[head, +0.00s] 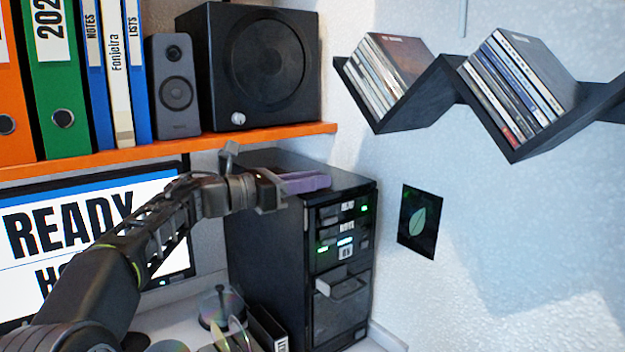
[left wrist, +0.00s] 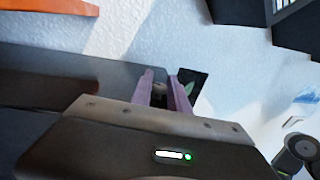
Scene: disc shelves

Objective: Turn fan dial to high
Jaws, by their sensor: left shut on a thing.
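My left gripper (head: 300,182), with purple fingers, is at the top of the black computer tower (head: 345,298), near its upper front edge. In the left wrist view the two fingers (left wrist: 163,92) reach forward with a small greyish thing between them. The gripper is shut on this thing, which I take to be the fan dial (left wrist: 158,94). Most of it is hidden by the fingers, and its setting cannot be read. In the head view the fingers and hand cover it.
An orange shelf (head: 270,139) with binders and speakers (head: 258,70) hangs above the tower. A monitor (head: 85,235) stands behind my left arm. A disc spindle (head: 220,309) is left of the tower. Zigzag disc shelves (head: 450,85) are on the right wall.

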